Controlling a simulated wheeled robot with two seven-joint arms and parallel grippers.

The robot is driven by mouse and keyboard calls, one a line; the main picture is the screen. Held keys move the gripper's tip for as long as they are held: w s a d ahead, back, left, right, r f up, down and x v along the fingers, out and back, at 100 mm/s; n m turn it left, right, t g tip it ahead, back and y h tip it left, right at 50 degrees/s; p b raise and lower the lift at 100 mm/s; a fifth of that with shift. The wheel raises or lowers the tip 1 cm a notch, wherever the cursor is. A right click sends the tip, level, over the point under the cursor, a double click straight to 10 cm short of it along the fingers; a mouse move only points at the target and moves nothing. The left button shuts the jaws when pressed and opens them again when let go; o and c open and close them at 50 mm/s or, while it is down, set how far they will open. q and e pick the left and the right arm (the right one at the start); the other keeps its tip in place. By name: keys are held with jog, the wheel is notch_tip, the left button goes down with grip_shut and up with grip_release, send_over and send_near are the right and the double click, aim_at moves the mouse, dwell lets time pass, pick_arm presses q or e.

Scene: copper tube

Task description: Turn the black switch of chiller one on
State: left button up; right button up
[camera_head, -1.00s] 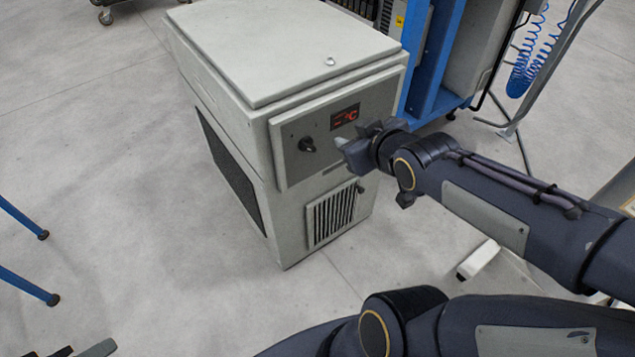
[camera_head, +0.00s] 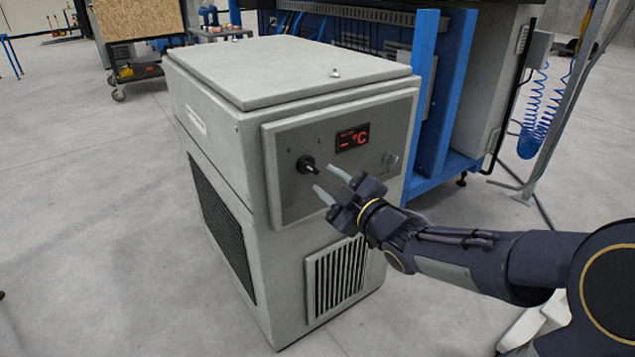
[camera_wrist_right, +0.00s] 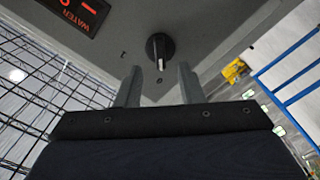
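The chiller (camera_head: 225,165) is a grey box with a control panel on its front. The black switch (camera_head: 307,165) is a round knob at the panel's left; it also shows in the right wrist view (camera_wrist_right: 159,48), just beyond the fingers. A red-lit display (camera_head: 353,138) sits to its right. My right gripper (camera_head: 329,183) is open and empty, its two fingers apart in front of the panel, just right of and below the switch. In the right wrist view the switch lies between the lines of the two fingers (camera_wrist_right: 157,88), apart from them. My left gripper is not in view.
A blue metal frame (camera_head: 440,100) with grey cabinets stands behind and right of the chiller. A coiled blue hose (camera_head: 530,125) hangs at the right. A wheeled cart (camera_head: 140,40) stands at the back left. The floor left of the chiller is clear.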

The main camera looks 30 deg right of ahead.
aim_at(313, 170)
jog(key=shift+w+a+b, duration=0.15)
jog(key=shift+w+b, duration=0.35)
jog(key=shift+w, duration=1.75)
jog(key=shift+c, duration=0.4)
grip_shut()
